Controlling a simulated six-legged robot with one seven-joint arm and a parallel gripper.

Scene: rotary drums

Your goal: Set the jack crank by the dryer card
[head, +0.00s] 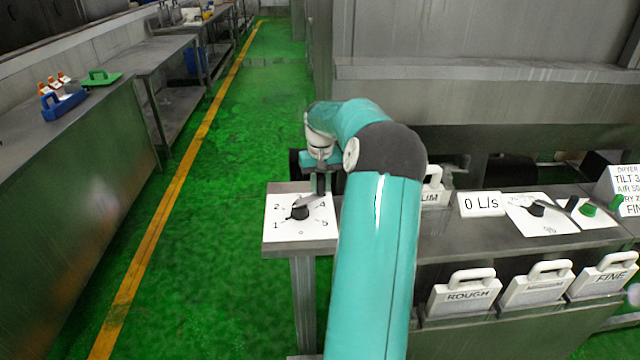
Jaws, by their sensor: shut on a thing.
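The jack crank (301,211) is a dark hub with a grey arm on a white dial plate (285,232) at the near bench's left end. Its arm points up and right, between the top of the dial and the 4. The marks 1, 2, 4 and 5 show; the top mark is covered. My gripper (319,190) points down over the dial and is shut on the crank's outer end; the fingertips are small and partly hidden. The dryer card (625,184) stands at the right edge, cut off; it reads TILT 3, an AIR line and FIN.
Right of my arm are a 0 L/s display (481,204), a second dial (545,213) and a green knob (588,210). Handled white plates, ROUGH (465,293) and FINE (605,276), hang in front. A blue caddy (64,103) stands on the left bench. The green aisle is clear.

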